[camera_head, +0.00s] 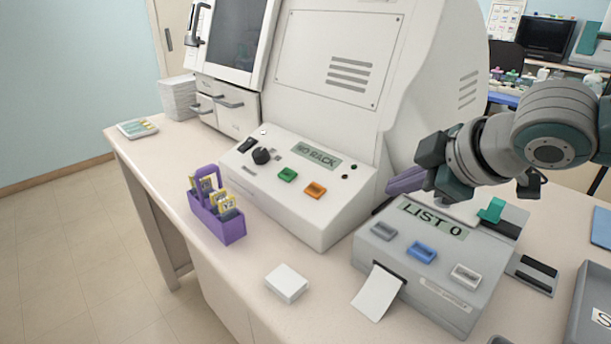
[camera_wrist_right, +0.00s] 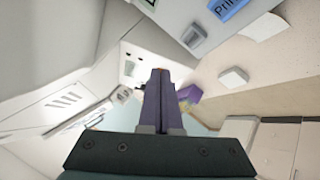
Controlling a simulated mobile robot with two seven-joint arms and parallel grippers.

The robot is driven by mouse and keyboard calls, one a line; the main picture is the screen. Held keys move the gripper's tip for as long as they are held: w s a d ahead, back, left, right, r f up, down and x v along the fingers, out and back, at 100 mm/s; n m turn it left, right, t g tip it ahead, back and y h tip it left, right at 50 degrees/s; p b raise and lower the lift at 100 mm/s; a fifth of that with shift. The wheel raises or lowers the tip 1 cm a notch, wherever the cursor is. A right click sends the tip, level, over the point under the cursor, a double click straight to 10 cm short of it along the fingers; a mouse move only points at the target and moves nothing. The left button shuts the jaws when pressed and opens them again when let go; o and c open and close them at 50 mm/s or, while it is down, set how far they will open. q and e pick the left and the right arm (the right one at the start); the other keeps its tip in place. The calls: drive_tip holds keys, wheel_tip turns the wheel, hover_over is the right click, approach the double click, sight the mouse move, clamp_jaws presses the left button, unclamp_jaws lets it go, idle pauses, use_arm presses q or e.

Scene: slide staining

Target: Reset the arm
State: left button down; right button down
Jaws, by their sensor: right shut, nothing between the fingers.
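My right gripper (camera_head: 405,182) comes in from the right in the head view. Its purple fingers are shut with nothing between them, and they point left above the back of the grey printer box (camera_head: 418,290) with the "LIST 0" display. In the right wrist view the closed purple fingers (camera_wrist_right: 160,100) show in the middle, apart from everything around them. My left gripper is not in view.
A large white machine (camera_head: 330,60) with a "NO RACK" panel (camera_head: 300,185) stands behind. A purple rack (camera_head: 222,222) of slides sits near the front edge. A white block (camera_head: 287,283) and a paper slip (camera_head: 377,293) lie in front. A grey tray (camera_head: 590,310) is at right.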

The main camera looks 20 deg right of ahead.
idle(0.7)
drive_tip(key=s+a+f+m+g+y, duration=0.2)
drive_tip(key=s+a+f+g, duration=0.15)
drive_tip(key=s+a, duration=1)
drive_tip(key=s+d+m+g+h, duration=0.2)
drive_tip(key=s+m, duration=0.3)
drive_tip(key=s, duration=0.6)
wheel_tip(320, 180, up, 34)
drive_tip(key=s+d+p, duration=0.1)
drive_tip(key=p, duration=3.2)
drive_tip(key=shift+s+m, duration=0.2)
drive_tip(key=shift+m, duration=0.2)
drive_tip(key=shift+d, duration=0.1)
